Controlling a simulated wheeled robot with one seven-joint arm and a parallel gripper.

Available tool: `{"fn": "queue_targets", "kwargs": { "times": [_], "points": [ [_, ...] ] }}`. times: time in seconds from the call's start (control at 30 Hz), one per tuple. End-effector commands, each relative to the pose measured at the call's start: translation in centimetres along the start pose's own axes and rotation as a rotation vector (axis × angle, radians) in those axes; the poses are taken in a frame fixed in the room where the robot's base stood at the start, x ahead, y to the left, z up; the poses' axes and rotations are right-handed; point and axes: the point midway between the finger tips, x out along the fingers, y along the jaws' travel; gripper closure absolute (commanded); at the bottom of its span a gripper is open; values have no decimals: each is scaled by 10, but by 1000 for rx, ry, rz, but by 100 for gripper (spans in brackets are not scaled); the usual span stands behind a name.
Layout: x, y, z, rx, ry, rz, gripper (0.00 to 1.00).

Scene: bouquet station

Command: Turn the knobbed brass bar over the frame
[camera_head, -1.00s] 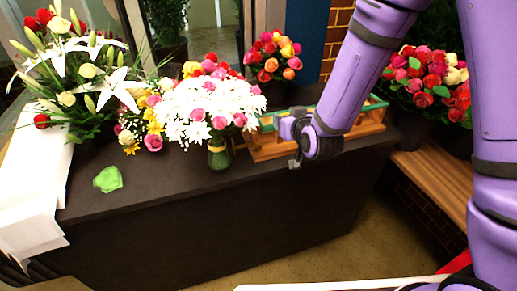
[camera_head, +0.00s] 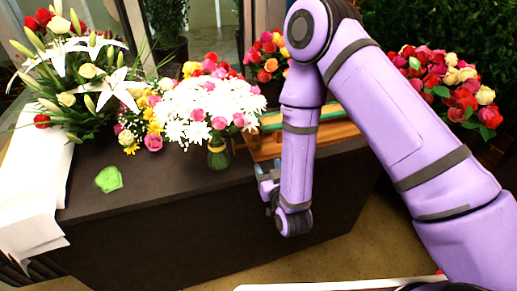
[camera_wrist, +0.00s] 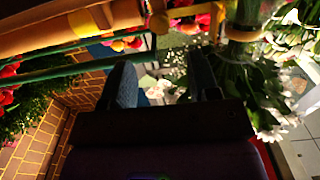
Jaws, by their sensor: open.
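The wooden frame (camera_head: 330,136) stands on the dark counter, partly hidden behind my arm in the head view. Its wood rail shows at the upper left of the wrist view (camera_wrist: 40,32), with green bars (camera_wrist: 62,72) beside it. A yellow, brass-coloured piece (camera_wrist: 84,22) lies at that rail; it looks like part of the brass bar, but its knob cannot be made out surely. My gripper (camera_head: 267,178) is at the counter's front edge, in front of the frame's left end. In the wrist view my gripper (camera_wrist: 163,85) has its dark fingers apart with nothing held between them.
A vase of white daisies and pink roses (camera_head: 218,155) stands close left of my gripper. Lilies (camera_head: 100,85), a green crumpled piece (camera_head: 108,179) and white paper (camera_head: 30,190) are further left. Rose buckets (camera_head: 450,85) stand at the right.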

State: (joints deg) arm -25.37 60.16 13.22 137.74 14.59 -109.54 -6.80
Motion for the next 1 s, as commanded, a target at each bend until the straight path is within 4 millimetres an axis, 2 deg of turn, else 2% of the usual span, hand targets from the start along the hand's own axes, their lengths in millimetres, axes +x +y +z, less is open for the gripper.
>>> {"fn": "queue_targets", "kwargs": {
  "times": [0.3,0.5,0.7,0.97,1.0],
  "points": [
    [56,0,-1,1,2,1,44],
    [82,1,-1,0,1,2,44],
    [93,0,0,-1,-1,0,44],
    [94,0,0,-1,-1,0,44],
    [94,0,0,-1,-1,0,51]
  ]
}}
